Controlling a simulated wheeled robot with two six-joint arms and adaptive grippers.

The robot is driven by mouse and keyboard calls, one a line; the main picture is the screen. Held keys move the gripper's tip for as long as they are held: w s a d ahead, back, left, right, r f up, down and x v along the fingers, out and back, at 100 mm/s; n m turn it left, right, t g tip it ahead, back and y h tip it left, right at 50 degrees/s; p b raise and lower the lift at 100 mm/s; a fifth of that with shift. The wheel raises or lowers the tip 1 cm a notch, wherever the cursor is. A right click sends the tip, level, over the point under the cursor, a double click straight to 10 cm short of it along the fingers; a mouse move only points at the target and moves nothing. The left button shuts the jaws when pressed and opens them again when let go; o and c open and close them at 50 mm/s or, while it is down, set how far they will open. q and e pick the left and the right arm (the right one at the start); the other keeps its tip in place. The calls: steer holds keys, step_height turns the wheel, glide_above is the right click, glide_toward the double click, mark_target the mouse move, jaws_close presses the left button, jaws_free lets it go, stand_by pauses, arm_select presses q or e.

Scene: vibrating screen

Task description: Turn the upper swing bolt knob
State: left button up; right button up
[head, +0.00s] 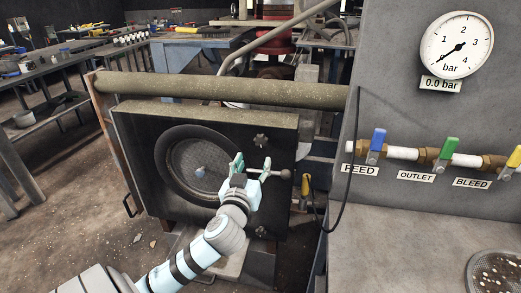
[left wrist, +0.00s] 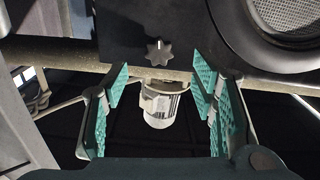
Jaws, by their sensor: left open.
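The upper swing bolt knob (head: 261,141) is a dark star-shaped knob near the top right corner of the dark door panel (head: 145,140). It also shows in the left wrist view (left wrist: 159,51), ahead of the fingers and apart from them, with a pale line on it. A second, lower knob (head: 261,231) sits near the panel's bottom right. My left gripper (head: 251,163) is open, its green-padded fingers spread, just below the upper knob in the head view. My right gripper is not in view.
A rod with a round end (head: 285,174) sticks out right of my left gripper. A thick horizontal pipe (head: 225,92) runs above the panel. The round port (head: 170,160) lies to the left. A grey cabinet with a gauge (head: 457,45) and valves stands at right.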

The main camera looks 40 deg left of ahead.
mark_target(261, 146)
arm_select(q)
steer(key=x, duration=0.9)
steer(key=shift+w+f+b, duration=0.1)
steer(key=shift+f+b, duration=0.05)
steer(key=shift+b, duration=0.25)
steer(key=c, duration=1.1)
